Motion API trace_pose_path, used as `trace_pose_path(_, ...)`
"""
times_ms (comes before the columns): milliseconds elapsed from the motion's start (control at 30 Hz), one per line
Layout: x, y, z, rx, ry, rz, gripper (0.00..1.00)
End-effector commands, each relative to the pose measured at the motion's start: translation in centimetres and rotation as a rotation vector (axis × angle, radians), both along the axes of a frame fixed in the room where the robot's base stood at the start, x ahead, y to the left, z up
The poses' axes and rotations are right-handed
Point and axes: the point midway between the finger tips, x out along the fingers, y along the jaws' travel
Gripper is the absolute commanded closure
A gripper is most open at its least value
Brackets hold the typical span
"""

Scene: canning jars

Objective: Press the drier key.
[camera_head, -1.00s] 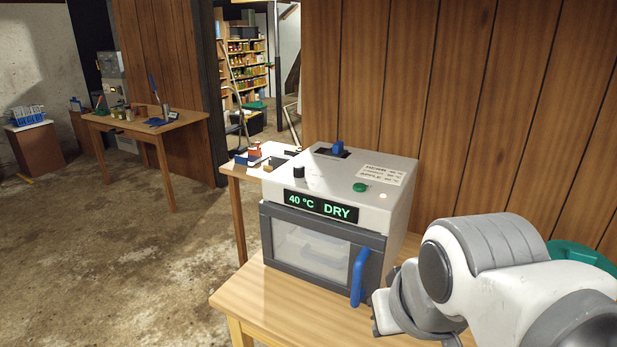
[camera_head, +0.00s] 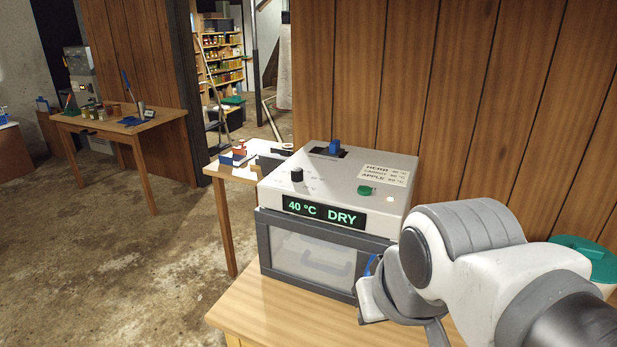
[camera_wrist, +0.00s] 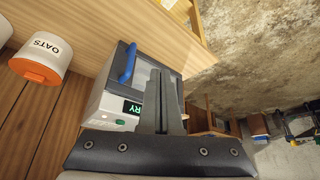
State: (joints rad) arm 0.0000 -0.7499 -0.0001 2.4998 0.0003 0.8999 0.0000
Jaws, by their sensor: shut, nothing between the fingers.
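The drier (camera_head: 300,218) is a pale box with a dark front and a clear window, standing on a wooden table. Its display (camera_head: 323,212) reads "40 °C DRY". A green key (camera_head: 367,190) sits on its top near the front right; it also shows small in the wrist view (camera_wrist: 120,121). The blue door handle (camera_wrist: 127,63) is mostly hidden by my arm in the head view. My gripper (camera_wrist: 168,78) is shut and empty, its fingers overlapping the drier's front in the wrist view. In the head view my arm's end is at the drier's front right corner, fingers hidden.
The drier's top also holds a black knob (camera_head: 297,175), a blue lever (camera_head: 335,147), a lit lamp (camera_head: 390,199) and a label (camera_head: 385,175). A green-lidded container (camera_head: 588,256) stands right. A white OATS jar (camera_wrist: 41,58) shows in the wrist view. A wood-panelled wall stands behind.

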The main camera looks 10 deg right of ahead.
Motion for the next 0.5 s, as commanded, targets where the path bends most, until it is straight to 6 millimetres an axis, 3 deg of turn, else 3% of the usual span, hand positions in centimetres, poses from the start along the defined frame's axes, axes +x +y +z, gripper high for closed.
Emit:
trace_pose_path(133,1.2,0.1,1.0,0.025,-0.005,-0.015,1.0)
trace_pose_path(233,3.6,0.2,2.7,0.069,-0.017,-0.044,1.0)
trace_pose_path(500,14.3,-1.1,7.7,0.24,-0.085,-0.194,1.0)
